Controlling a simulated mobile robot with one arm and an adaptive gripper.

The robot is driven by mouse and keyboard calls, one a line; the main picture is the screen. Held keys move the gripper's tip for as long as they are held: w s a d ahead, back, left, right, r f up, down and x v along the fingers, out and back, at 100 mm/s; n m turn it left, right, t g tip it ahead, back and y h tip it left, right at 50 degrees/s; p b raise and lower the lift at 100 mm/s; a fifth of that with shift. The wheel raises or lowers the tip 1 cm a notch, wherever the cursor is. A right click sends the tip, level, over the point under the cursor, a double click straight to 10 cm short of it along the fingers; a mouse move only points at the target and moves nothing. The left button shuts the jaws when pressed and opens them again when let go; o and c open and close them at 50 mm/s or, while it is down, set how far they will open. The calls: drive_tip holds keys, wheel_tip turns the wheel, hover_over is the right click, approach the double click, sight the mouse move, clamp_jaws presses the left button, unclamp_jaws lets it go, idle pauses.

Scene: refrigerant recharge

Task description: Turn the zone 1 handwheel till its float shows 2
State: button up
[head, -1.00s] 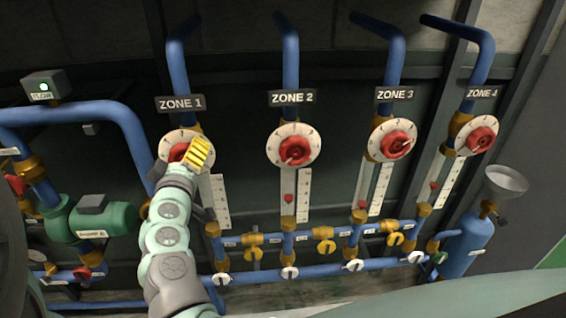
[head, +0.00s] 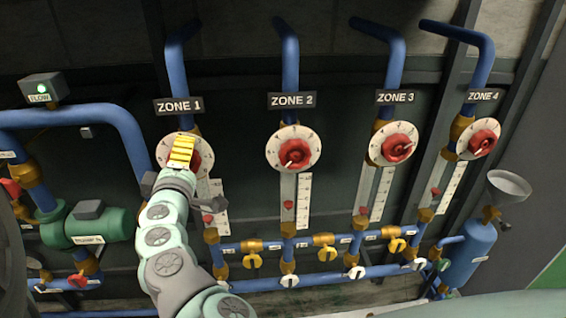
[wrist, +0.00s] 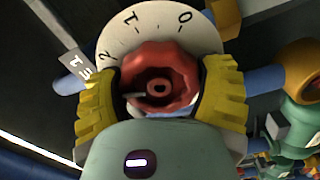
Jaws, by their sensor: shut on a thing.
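The zone 1 handwheel (head: 195,161) is red and sits on a white numbered dial (head: 206,148) under the ZONE 1 sign (head: 178,106). In the wrist view my gripper (wrist: 160,95), with yellow ridged fingers, is shut on the handwheel (wrist: 182,62), one finger on each side. The dial's 0, 1 and 2 show above the wheel. In the head view my gripper (head: 181,152) covers the left part of the wheel. The zone 1 float (head: 207,218) shows as a small red spot low beside its white scale (head: 217,190); my arm partly hides the tube, and I cannot read the number.
Zone 2 (head: 294,152), zone 3 (head: 396,148) and zone 4 (head: 484,142) handwheels stand to the right. Yellow valves and blue pipes run below. A green pump (head: 95,225) is close left of my arm. A blue tank with a funnel (head: 507,184) stands far right.

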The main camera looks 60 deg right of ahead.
drive_tip(key=shift+r, duration=0.1)
drive_tip(key=o, duration=1.1)
drive_tip(key=shift+o, duration=0.2)
drive_tip(key=v, duration=1.2)
idle(0.3)
